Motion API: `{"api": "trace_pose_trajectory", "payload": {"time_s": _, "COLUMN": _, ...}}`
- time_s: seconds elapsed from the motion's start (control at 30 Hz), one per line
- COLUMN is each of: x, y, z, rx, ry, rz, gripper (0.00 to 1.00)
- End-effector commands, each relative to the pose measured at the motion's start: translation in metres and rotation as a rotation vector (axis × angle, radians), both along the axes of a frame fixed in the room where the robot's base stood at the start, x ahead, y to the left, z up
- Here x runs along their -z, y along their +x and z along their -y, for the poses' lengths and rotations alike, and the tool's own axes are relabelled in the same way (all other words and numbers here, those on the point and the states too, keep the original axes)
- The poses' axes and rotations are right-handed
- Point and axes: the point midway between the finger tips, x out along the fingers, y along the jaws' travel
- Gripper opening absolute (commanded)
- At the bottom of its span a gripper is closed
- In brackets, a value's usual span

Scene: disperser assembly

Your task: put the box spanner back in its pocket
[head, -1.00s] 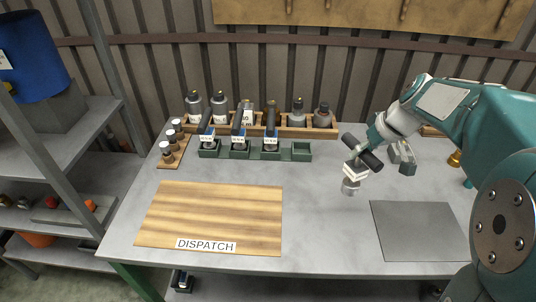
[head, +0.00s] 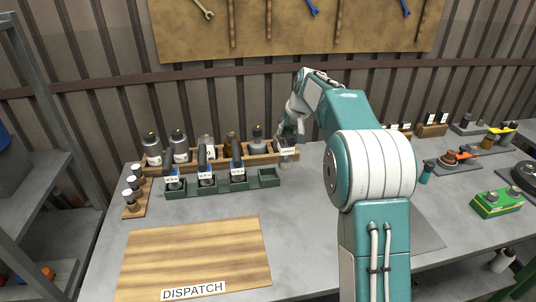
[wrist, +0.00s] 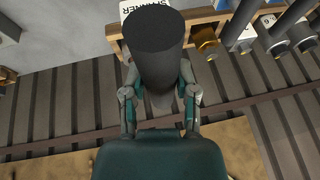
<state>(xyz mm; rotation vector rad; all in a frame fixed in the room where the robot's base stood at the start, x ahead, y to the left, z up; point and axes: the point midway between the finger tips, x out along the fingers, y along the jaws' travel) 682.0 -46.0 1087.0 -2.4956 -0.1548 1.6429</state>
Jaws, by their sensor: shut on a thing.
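My gripper (head: 289,132) is shut on the box spanner (head: 288,153), which has a dark handle and a white label. The spanner hangs in front of the right end of the wooden bottle rack, above and behind the green pocket tray (head: 222,187). In the wrist view, the thick dark handle (wrist: 154,38) sits between the two fingers (wrist: 160,100), with part of its label at the top edge. The tray's rightmost pocket (head: 267,178) looks empty. Its other pockets hold labelled tools. The spanner's lower end is partly hidden, and I cannot tell its exact height.
The wooden rack (head: 213,158) with several bottles stands behind the tray. A small vial block (head: 136,205) is at the left. The striped DISPATCH board (head: 195,258) lies in front. Bare table lies between board and arm. Other fixtures, including a green box (head: 497,203), stand at the right.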

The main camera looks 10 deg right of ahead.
Motion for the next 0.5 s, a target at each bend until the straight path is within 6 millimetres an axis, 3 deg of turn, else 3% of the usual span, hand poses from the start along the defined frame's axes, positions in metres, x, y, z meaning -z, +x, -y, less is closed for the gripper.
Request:
{"api": "trace_pose_trajectory", "payload": {"time_s": 0.13, "x": 0.014, "y": 0.024, "z": -0.018, "rx": -0.003, "ry": 0.0, "rz": 0.003, "gripper": 0.0}}
{"api": "trace_pose_trajectory", "payload": {"time_s": 0.33, "x": 0.047, "y": 0.043, "z": -0.031, "rx": 0.0, "ry": 0.003, "rz": 0.0, "gripper": 0.0}}
{"api": "trace_pose_trajectory", "payload": {"time_s": 0.5, "x": 0.059, "y": 0.052, "z": -0.04, "rx": 0.001, "ry": 0.001, "rz": 0.003, "gripper": 0.0}}
